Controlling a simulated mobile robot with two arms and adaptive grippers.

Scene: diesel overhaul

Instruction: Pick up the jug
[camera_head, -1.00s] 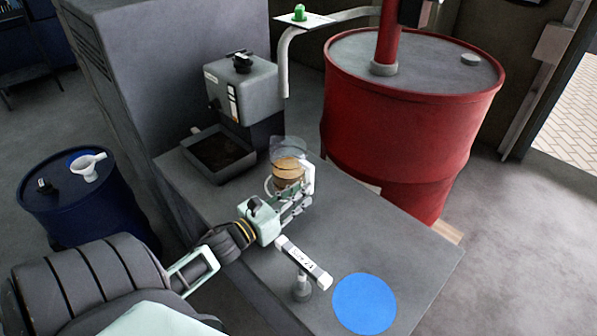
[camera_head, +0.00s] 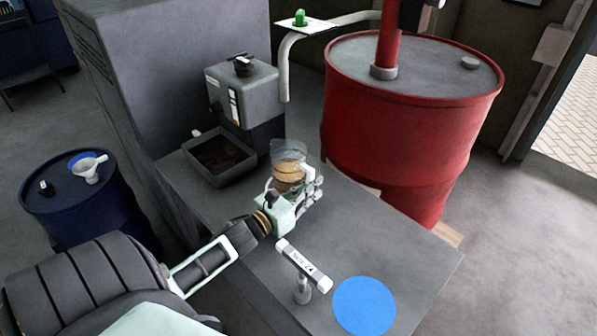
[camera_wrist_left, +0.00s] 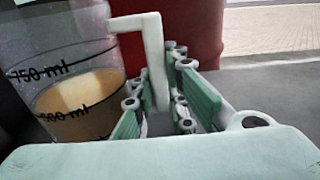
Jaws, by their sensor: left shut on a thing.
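The jug (camera_head: 289,152) is clear, with a white handle and amber liquid inside. It is upright on the grey bench, beside the dark tray. In the left wrist view the jug (camera_wrist_left: 75,75) shows black 750 ml and 500 ml marks on the left. Its white handle (camera_wrist_left: 153,60) comes down between the green-padded fingers. My left gripper (camera_head: 311,188) is at the near right side of the jug and shut on its handle; it also shows in the left wrist view (camera_wrist_left: 165,105). The jug's base is partly hidden by the gripper. My right gripper is not in view.
A labelled stand (camera_head: 303,266) and a blue disc (camera_head: 364,305) are in front. A red drum (camera_head: 410,140) stands right of the grey bench (camera_head: 408,245).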

